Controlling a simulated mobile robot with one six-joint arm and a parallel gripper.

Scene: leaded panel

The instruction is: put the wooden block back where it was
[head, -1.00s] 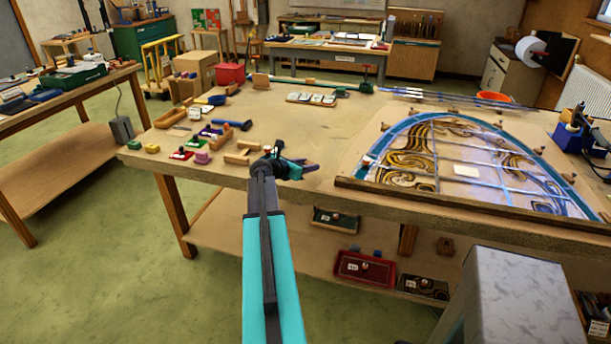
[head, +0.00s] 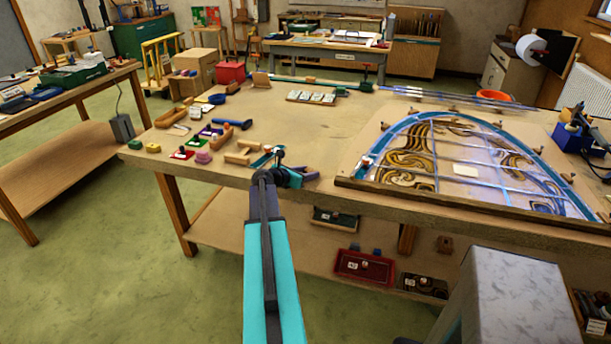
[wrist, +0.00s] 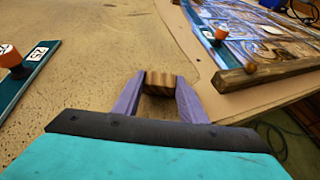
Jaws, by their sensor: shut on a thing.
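My gripper (head: 312,175) is over the front part of the workbench, left of the leaded panel (head: 462,171). In the wrist view its two purple fingers (wrist: 161,86) are shut on a small brown striped wooden block (wrist: 160,77). The block is held between the fingertips; whether it touches the bench top is not clear. In the head view I cannot make out the block at the fingers. The panel lies on a pale board, and its corner also shows at the upper right of the wrist view (wrist: 262,48).
Small wooden blocks (head: 383,127) stand around the panel's curved edge. A wooden batten (head: 465,200) runs along its front. A teal strip with an orange knob (wrist: 10,56) lies left of my gripper. Colored pieces (head: 203,157) sit farther left. The bench middle (head: 300,125) is bare.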

